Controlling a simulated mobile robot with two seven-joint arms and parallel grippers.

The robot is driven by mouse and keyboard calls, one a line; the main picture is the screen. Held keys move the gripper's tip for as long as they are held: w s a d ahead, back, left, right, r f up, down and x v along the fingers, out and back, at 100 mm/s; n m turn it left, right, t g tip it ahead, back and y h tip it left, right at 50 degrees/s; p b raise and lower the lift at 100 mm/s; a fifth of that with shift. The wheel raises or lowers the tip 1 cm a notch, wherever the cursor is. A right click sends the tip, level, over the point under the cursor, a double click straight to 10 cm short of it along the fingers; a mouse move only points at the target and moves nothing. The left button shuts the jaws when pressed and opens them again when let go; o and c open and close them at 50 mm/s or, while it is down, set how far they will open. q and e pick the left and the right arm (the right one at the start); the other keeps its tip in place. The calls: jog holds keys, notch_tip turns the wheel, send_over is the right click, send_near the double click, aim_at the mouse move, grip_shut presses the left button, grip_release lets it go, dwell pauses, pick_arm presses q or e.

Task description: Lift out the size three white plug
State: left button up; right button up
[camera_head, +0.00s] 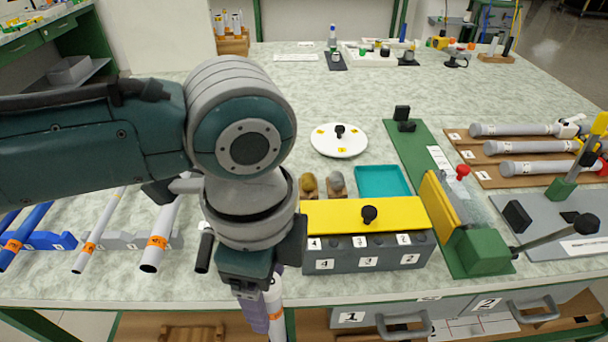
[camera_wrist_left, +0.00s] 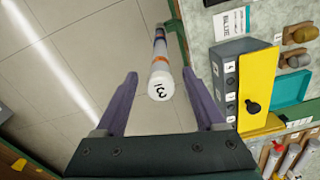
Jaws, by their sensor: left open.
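A white plug (camera_wrist_left: 160,86) marked with a 3 faces me in the left wrist view, at the end of a light rod (camera_wrist_left: 160,62) with an orange band. In the head view the white rod (camera_head: 275,308) shows at the bench's front edge, partly hidden by my gripper. My left gripper (camera_head: 262,312) points down there. In the wrist view its purple fingers (camera_wrist_left: 160,75) stand apart on either side of the plug and rod, with gaps on both sides; contact does not show. My right gripper is not in view.
A grey box (camera_head: 368,258) with a yellow top (camera_head: 335,216) stands close right of my gripper. Banded rods, one white (camera_head: 160,238) and one blue (camera_head: 25,235), lie at left. A white round plate (camera_head: 325,145) and teal tray (camera_head: 385,180) sit behind the box.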

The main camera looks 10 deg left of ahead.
pick_arm(q)
jog(key=c, duration=1.1)
notch_tip(320, 180, up, 20)
jog(key=p, duration=0.4)
